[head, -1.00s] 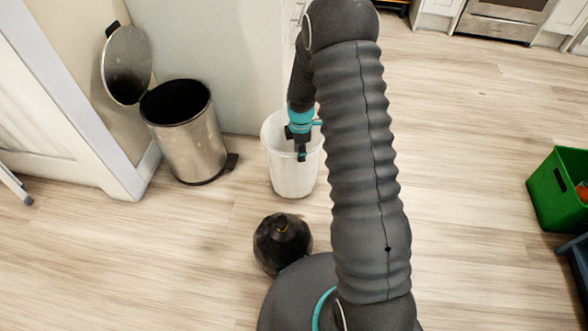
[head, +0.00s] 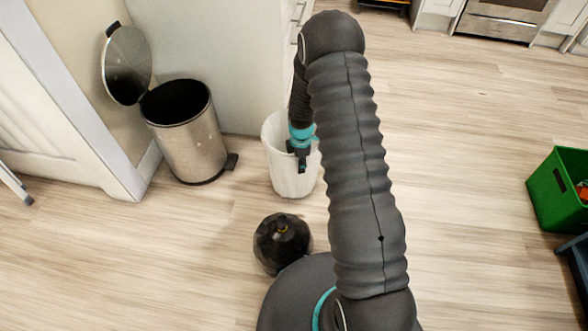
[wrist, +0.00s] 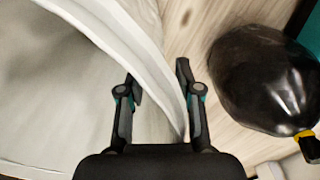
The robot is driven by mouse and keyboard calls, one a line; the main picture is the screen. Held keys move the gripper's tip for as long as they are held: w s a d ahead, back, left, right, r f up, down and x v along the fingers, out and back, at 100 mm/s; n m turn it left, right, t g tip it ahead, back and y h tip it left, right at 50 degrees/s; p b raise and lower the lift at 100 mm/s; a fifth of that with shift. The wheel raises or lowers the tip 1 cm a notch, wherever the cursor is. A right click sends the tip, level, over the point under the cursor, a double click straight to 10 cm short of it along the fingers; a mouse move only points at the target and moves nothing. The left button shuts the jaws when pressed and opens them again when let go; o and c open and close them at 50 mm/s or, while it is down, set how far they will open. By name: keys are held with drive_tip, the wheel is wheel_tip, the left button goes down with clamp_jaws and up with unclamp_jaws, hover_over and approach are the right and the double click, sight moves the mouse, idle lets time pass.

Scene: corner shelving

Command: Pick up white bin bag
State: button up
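The white bin bag (head: 287,181) stands upright on the floor, open at the top and shaped like a bucket. I cannot tell whether a separate bin is inside or under it. My gripper (head: 301,166) points down at its near right rim. In the wrist view the white bag's wall (wrist: 150,42) runs between the two fingers of my gripper (wrist: 160,80). One finger is inside the bag and the other outside, with the fingers apart. The wall lies close to the outer finger; contact is unclear. My arm hides a little of the bag's right side.
A tied black bag (head: 282,243) lies on the floor by my base, also in the wrist view (wrist: 262,80). A metal pedal bin (head: 188,143) with its lid up stands left. A green crate (head: 556,192) is far right. Open floor lies right of my arm.

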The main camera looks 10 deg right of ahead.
drive_tip(key=shift+f, duration=0.2)
clamp_jaws()
idle(0.4)
drive_tip(key=shift+r, duration=0.15)
